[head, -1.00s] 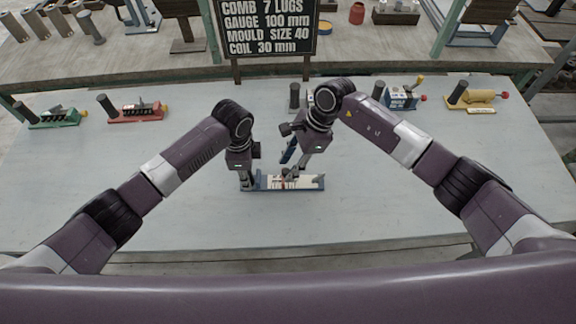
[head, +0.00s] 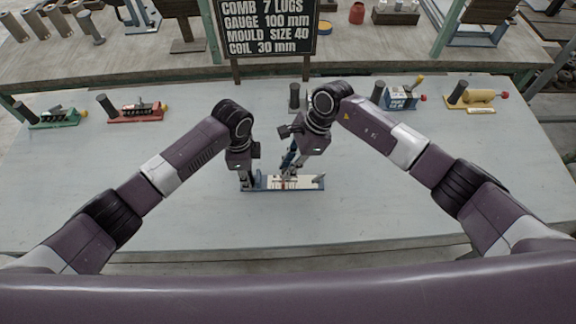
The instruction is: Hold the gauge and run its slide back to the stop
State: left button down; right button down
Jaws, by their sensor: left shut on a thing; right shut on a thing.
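The gauge (head: 305,184) is a long, narrow blue base with a pale scale strip, lying on the table in front of me. My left gripper (head: 246,184) is shut on the left end of the gauge. My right gripper (head: 288,177) is shut on the slide (head: 286,182), near the middle of the gauge; the slide is small and mostly hidden by the fingers. The stop is too small to make out for certain.
A board (head: 267,27) with written settings stands behind the table. Along the back of the table (head: 200,215) are a green tool (head: 52,118), a red tool (head: 136,113), a blue tool (head: 402,98) and a yellow tool (head: 478,97). The table around the gauge is clear.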

pick_arm(q)
jog(key=shift+s+f, duration=0.15)
jog(key=shift+s, duration=0.05)
pick_arm(e)
jog(key=shift+a, duration=1.8)
jog(key=c, duration=1.8)
grip_release()
jog(key=v, duration=1.2)
jog(key=shift+d, duration=0.1)
pick_arm(q)
jog(key=c, duration=1.5)
grip_release()
jog(key=shift+c, duration=0.2)
jog(key=shift+w, duration=0.15)
pick_arm(e)
jog(key=shift+w, duration=0.1)
